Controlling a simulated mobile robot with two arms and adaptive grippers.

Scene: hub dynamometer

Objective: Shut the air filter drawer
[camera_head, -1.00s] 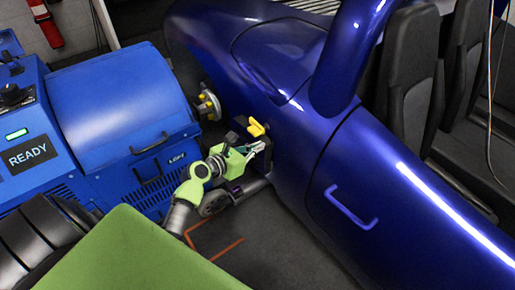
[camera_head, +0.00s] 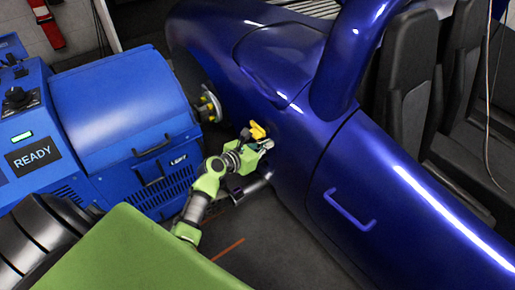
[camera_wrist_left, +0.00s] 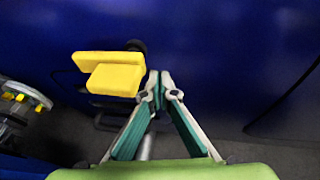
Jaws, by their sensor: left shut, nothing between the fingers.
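A yellow handle (camera_head: 257,130) with a dark mount sticks out from the lower side of the blue car body (camera_head: 300,165). It also shows in the left wrist view (camera_wrist_left: 110,70), large and close, to the left of the fingertips. My left gripper (camera_head: 268,146) is shut and empty, its tips at or very near the car side just below and right of the handle. In the wrist view the gripper (camera_wrist_left: 160,82) has its tips together. I cannot tell whether they touch the car. The air filter drawer cannot be made out clearly; my gripper covers that spot. My right gripper is out of view.
A blue machine with a READY display (camera_head: 34,158) stands at the left. A wheel hub (camera_head: 208,105) with yellow parts sits between it and the car. A door handle (camera_head: 350,210) is on the car's side.

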